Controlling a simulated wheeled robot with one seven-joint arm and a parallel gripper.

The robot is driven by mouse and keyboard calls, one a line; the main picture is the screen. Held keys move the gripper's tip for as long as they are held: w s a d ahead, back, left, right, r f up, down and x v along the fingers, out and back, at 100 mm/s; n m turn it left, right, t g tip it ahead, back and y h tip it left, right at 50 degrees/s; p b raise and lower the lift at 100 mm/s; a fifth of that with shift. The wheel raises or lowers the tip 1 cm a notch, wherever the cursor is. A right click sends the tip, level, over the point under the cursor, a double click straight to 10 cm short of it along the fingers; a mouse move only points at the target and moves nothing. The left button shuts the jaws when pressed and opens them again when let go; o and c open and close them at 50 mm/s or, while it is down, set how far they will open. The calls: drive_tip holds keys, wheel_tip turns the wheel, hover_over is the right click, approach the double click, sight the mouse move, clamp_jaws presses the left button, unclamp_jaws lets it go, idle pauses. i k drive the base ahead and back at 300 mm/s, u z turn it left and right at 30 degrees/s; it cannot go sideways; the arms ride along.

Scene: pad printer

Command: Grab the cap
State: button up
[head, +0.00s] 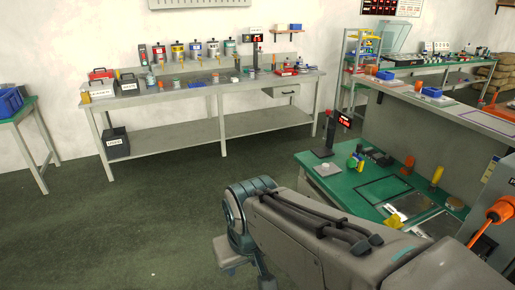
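I cannot pick out the cap with certainty; several small items are too small to tell apart. The green-topped table (345,187) at the right holds a flat pale round piece (328,169), small green and yellow pieces (355,161), an orange upright item (408,165), a yellow upright item (437,176) and a tan round piece (455,204). My arm crosses the lower right in front of this table and hides part of it. My gripper is not visible.
A long grey workbench (215,92) at the back holds coloured cans, small parts and a black bin (117,142) on its lower shelf. A green table with blue bins (10,103) stands at the left. The dark green floor (150,215) is clear at the left and centre.

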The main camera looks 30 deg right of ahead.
sight(325, 166)
drive_tip(key=z, duration=0.2)
drive_tip(key=i, duration=1.1)
drive_tip(key=z, duration=1.25)
drive_tip(key=i, duration=0.55)
drive_tip(key=z, duration=0.45)
